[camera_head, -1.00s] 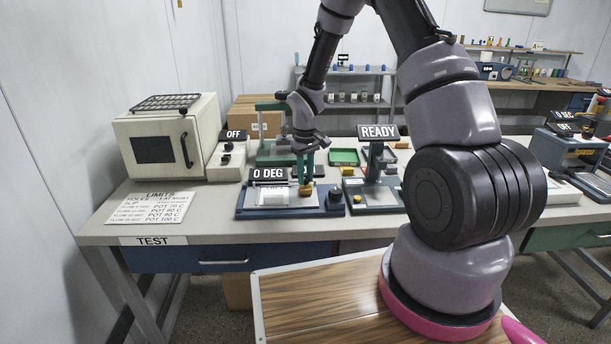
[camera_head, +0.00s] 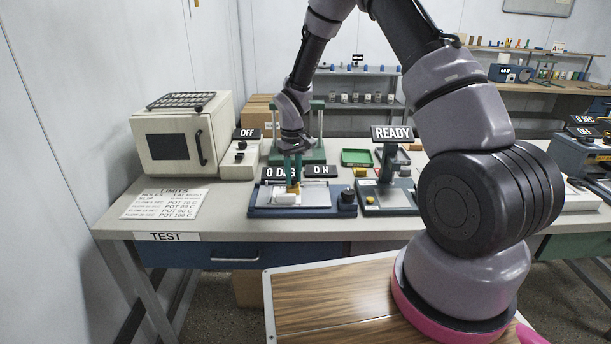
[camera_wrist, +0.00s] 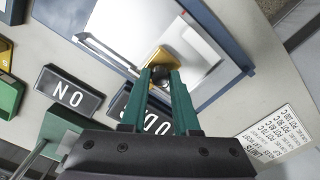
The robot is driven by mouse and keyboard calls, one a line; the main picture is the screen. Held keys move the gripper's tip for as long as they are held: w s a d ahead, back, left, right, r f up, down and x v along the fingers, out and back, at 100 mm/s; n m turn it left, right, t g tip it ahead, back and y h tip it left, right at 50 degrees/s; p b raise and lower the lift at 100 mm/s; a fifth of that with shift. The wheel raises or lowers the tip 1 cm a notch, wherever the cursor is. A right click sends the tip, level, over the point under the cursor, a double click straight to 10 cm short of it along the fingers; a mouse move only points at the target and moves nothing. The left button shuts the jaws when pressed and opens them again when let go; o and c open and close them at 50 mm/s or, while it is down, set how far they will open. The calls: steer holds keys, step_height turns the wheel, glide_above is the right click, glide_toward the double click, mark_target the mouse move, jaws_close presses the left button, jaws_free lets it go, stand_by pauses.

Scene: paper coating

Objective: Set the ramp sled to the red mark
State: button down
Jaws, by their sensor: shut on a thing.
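The ramp sled is a small yellow-tan block (camera_head: 293,188) on the blue-framed ramp tester (camera_head: 262,210). It also shows in the wrist view (camera_wrist: 163,57), against a pale, shiny surface. My gripper (camera_head: 292,180) points down with its green fingers shut on the sled. In the wrist view the fingertips (camera_wrist: 162,73) meet at the sled and a dark round piece beside it. The fingers and the small scale hide whether the sled touches the surface below.
Signs reading "0 DEG", partly covered by my gripper, and "ON" (camera_head: 321,170) stand behind the ramp. A dark knob (camera_head: 347,200) is at its right. A device signed "READY" (camera_head: 391,133) stands farther right, a white oven (camera_head: 180,137) left. A limits sheet (camera_head: 165,203) lies front left.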

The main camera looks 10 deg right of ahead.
mark_target(293, 178)
steer(key=c, duration=0.7)
jaws_free()
steer(key=shift+o, duration=0.2)
step_height(293, 178, up, 11)
